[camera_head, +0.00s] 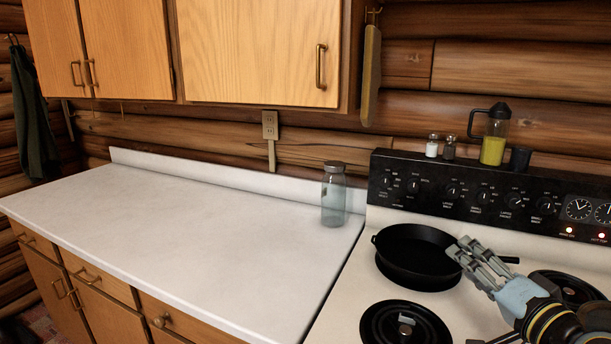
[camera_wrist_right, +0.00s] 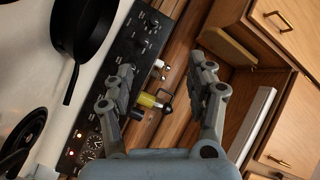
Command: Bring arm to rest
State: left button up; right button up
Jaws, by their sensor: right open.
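My right gripper (camera_head: 468,259) is in the head view at the lower right, over the stove beside the black skillet (camera_head: 405,246), covering part of the skillet's right side and handle. In the right wrist view my right gripper (camera_wrist_right: 160,85) is open, with its two fingers spread and nothing between them. The skillet also shows in the wrist view (camera_wrist_right: 84,28) at the upper left, clear of the fingers. My left gripper is in neither view.
The white countertop (camera_head: 180,215) is bare except for a glass jar (camera_head: 333,200) near the stove. A yellow-filled bottle (camera_head: 494,145), two shakers and a dark cup stand on the black stove panel (camera_head: 460,190). Wooden cabinets (camera_head: 258,50) hang above.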

jog(key=s+a+f+n+g+y, duration=0.4)
jog(key=s+a+n+g, duration=0.2)
jog(key=s+a+n, duration=0.4)
jog(key=s+d+n+g+h, duration=0.1)
jog(key=s+d+g+h, duration=0.2)
jog(key=s, duration=0.6)
jog(key=s+d+g+h, duration=0.3)
jog(key=s+g+h, duration=0.1)
jog(key=s, duration=0.5)
jog(key=s+d+f+g+b, duration=0.15)
jog(key=f+b, duration=0.45)
jog(key=f, duration=1.5)
jog(key=s+d+f+b, duration=0.2)
jog(key=f+b, duration=0.4)
jog(key=f, duration=1.5)
jog(key=s+f+b, duration=0.4)
jog(key=s+f, duration=0.4)
jog(key=f, duration=0.3)
jog(key=s+f+g+b, duration=0.1)
jog(key=s+f+b, duration=0.3)
jog(key=s+f, duration=0.5)
jog(key=shift+d+f+b, duration=0.15)
jog(key=shift+f+b, duration=0.2)
jog(key=shift+f, duration=0.6)
